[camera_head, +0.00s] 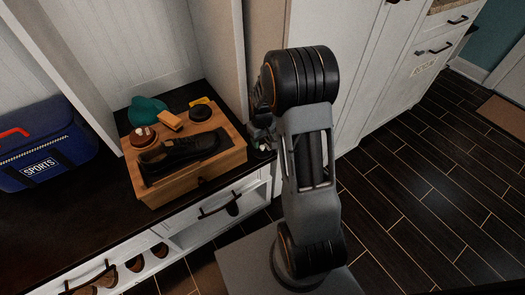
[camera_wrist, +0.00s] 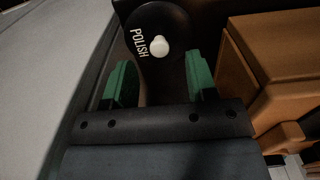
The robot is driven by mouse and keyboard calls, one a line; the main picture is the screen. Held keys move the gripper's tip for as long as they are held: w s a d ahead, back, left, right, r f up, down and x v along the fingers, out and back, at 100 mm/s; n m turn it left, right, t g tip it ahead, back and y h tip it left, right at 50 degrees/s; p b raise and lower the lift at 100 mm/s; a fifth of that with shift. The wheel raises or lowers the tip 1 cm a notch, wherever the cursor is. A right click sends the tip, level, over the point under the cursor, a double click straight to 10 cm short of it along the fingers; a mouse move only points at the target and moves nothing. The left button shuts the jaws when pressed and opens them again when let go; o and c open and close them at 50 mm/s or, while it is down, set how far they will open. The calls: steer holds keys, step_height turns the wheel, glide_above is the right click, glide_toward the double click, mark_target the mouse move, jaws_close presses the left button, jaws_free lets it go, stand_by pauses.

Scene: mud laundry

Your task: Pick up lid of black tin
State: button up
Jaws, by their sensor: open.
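A round black lid marked POLISH with a white knob (camera_wrist: 159,47) shows at the top middle of the wrist view. My gripper (camera_wrist: 160,80) is open, with its green-padded fingers apart on the near left and near right of the lid. No contact with the lid shows, and nothing is between the pads. In the head view my gripper (camera_head: 261,147) is low beside the right end of the wooden box, mostly hidden by my arm. The tin beneath the lid cannot be made out.
In the wrist view the box (camera_wrist: 265,60) stands close at right. A blue sports bag (camera_head: 45,145) is far left.

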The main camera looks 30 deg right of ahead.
mark_target(262, 146)
step_height(262, 146, down, 4)
steer(key=shift+r+b, duration=0.2)
steer(key=shift+b, duration=0.3)
steer(key=shift+c, duration=0.3)
jaws_close()
